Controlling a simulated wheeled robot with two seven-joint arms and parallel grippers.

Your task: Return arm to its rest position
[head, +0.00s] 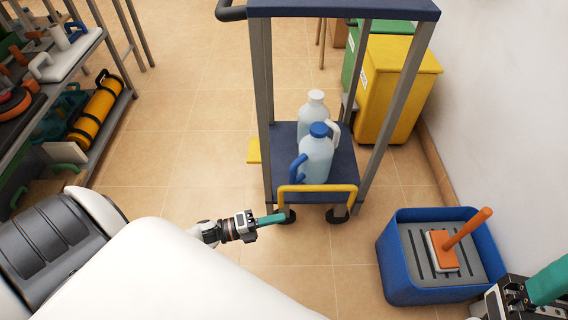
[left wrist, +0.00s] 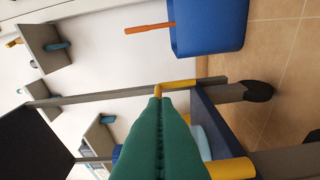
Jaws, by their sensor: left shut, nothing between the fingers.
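My left arm comes in from the lower left in the head view. Its gripper (head: 284,218) has green fingers pressed together with nothing between them. The fingertips appear by the near left corner of the blue cart (head: 330,192); whether they touch it I cannot tell. In the left wrist view, the shut green fingers (left wrist: 160,105) point toward the cart's yellow rail (left wrist: 178,85). My right gripper (head: 548,284) shows only in part at the lower right edge of the head view. Its finger opening is hidden.
Two bottles (head: 315,150) stand on the cart's lower shelf. A blue bin (head: 400,285) with an orange-handled brush (head: 467,232) sits right. A yellow bin (head: 400,85) stands behind. A loaded shelf rack (head: 105,110) is left. Tiled floor between rack and cart is clear.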

